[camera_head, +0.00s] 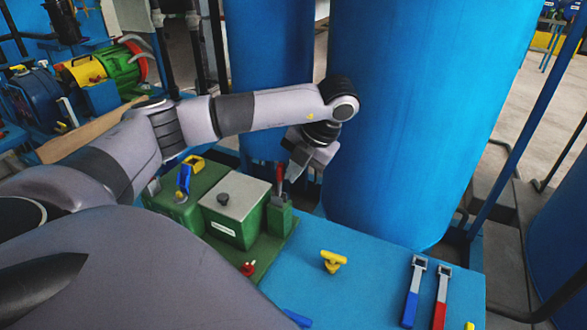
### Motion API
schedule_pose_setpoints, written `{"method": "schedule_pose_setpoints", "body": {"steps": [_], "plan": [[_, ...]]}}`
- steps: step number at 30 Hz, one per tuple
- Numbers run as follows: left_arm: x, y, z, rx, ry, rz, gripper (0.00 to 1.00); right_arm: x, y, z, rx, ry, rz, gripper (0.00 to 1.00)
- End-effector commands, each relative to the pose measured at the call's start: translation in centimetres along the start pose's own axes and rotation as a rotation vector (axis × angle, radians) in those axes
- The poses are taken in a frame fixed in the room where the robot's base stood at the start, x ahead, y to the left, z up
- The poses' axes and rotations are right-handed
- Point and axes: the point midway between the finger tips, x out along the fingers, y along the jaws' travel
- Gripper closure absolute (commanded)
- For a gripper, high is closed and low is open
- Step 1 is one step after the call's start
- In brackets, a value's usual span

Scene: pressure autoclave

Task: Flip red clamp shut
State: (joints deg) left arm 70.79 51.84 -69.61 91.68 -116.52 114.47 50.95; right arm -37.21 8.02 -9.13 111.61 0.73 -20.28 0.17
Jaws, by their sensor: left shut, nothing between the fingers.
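The red clamp (279,176) stands upright at the right end of a green box fixture with a grey lid (236,192). My left gripper (295,172) is just right of the clamp's red handle, pointing down. Its fingers are shut with nothing between them. They are close to the handle, but I cannot tell whether they touch it. A blue-handled clamp (184,180) stands on the left side of the green fixture. My right gripper is not in view.
The fixture stands on a blue table with a yellow valve handle (333,261), a blue-handled tool (412,292) and a red-handled tool (441,298). A large blue tank (410,110) rises close behind the gripper. The table's middle right is mostly clear.

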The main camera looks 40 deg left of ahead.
Motion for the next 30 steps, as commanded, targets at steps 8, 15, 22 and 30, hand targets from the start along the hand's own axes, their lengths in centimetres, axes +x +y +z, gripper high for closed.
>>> {"method": "schedule_pose_setpoints", "body": {"steps": [8,15,22,30], "plan": [[0.14,0.35,-0.01,0.001,0.000,0.000,1.00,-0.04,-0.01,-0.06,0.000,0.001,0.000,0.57],[0.17,0.41,-0.01,0.000,0.001,-0.015,1.00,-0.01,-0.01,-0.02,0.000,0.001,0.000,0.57],[0.22,0.82,-0.02,0.000,0.000,-0.101,1.00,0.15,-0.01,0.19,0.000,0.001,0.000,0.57],[0.25,1.21,-0.03,0.000,0.001,-0.174,1.00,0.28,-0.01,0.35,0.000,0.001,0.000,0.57]]}}
